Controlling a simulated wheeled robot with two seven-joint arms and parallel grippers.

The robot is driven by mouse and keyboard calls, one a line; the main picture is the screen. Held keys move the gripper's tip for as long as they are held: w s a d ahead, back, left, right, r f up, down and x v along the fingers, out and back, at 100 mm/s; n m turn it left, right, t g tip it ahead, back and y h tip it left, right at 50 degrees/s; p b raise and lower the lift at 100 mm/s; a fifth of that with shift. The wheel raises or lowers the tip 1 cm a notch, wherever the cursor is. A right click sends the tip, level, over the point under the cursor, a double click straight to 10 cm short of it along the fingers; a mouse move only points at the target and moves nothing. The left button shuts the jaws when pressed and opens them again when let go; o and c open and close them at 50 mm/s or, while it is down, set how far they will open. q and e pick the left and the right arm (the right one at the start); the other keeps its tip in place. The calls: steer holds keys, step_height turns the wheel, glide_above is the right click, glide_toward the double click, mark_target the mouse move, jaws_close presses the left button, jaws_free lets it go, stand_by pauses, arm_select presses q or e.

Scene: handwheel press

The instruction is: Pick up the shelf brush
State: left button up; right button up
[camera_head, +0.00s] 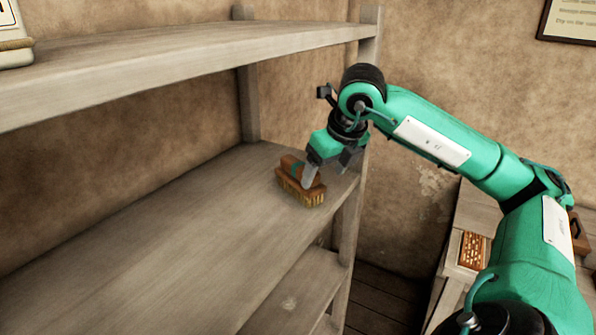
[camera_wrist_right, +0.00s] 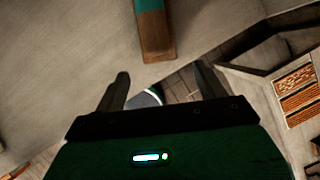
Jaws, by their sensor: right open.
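The shelf brush (camera_head: 301,186) lies on the middle wooden shelf (camera_head: 200,225), near the shelf's right end. It has a brown wooden back with a teal band and pale bristles facing down. In the right wrist view the brush (camera_wrist_right: 156,38) shows at the top centre, its brown end pointing toward my gripper. My right gripper (camera_head: 328,176) is at the brush, with one finger in front of its near side in the head view. In the wrist view the right gripper (camera_wrist_right: 160,88) has its two fingers spread, with the brush beyond the tips. Contact is unclear. My left gripper is not in view.
An upper shelf (camera_head: 180,60) overhangs on the left. A shelf post (camera_head: 347,230) stands close to the brush on the right. A bench with a brown slatted item (camera_head: 472,250) stands at the lower right. The middle shelf is bare left of the brush.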

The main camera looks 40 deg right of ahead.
mark_target(302, 165)
steer(key=w+p, duration=0.1)
steer(key=w, duration=0.1)
steer(key=w+p, duration=0.1)
steer(key=w, duration=0.2)
steer(key=w+p, duration=0.2)
steer(key=shift+w+d, duration=0.15)
steer(key=shift+d, duration=0.25)
steer(key=shift+p+x, duration=0.9)
steer(key=shift+x, duration=1.45)
steer(key=shift+f, duration=0.15)
steer(key=shift+f+b, duration=0.25)
steer(key=shift+b, duration=0.15)
steer(key=shift+c, duration=0.2)
steer(key=c, duration=1.2)
steer(key=shift+r, duration=0.1)
